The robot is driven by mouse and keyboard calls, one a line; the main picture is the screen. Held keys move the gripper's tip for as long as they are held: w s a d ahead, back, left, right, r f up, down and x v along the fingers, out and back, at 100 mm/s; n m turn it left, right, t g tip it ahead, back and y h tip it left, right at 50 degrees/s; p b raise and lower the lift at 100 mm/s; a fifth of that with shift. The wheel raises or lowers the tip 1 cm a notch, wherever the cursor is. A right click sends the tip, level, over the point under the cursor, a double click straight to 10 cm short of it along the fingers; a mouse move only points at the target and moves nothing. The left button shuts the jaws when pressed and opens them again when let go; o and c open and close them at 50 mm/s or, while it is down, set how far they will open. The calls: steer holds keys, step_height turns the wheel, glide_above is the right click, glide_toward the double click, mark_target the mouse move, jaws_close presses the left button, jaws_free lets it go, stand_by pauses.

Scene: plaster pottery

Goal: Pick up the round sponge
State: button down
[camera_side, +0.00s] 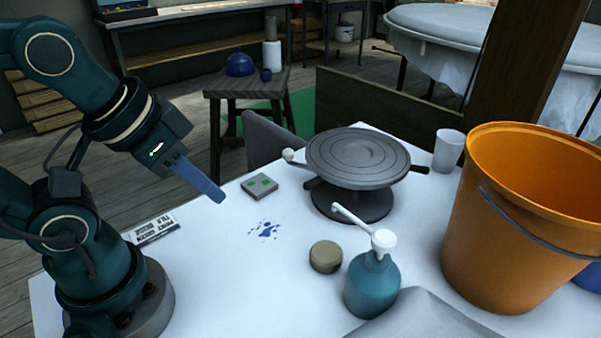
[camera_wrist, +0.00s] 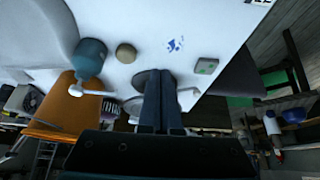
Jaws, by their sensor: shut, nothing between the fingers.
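The round sponge (camera_side: 326,256) is a small tan disc lying flat on the white table, just left of the teal pump bottle (camera_side: 372,284). In the wrist view the sponge (camera_wrist: 126,53) sits beside the bottle (camera_wrist: 90,58), above and left of my fingers. My gripper (camera_side: 217,194) is in the air above the table's left part, well apart from the sponge. Its blue fingers are together and empty; they also show in the wrist view (camera_wrist: 163,90), hiding part of the turntable.
A grey turntable (camera_side: 358,157) stands behind the sponge. A big orange bucket (camera_side: 510,225) is at the right, with a white cup (camera_side: 448,150) behind it. A grey-green block (camera_side: 259,186) and blue paint splatter (camera_side: 265,229) lie left of the sponge.

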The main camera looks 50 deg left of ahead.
steer(key=shift+c, duration=1.3)
jaws_free()
steer(key=shift+w, duration=0.1)
steer(key=n+g+y, duration=0.1)
steer(key=n, duration=0.2)
glide_above(324, 255)
steer(key=s, duration=0.2)
steer(key=f, duration=1)
steer(key=shift+s+d, duration=0.15)
steer(key=shift+d, duration=0.05)
steer(key=shift+d+f+n, duration=0.2)
steer(key=shift+f+n, duration=0.1)
steer(key=shift+f, duration=0.2)
steer(key=shift+x, duration=2.4)
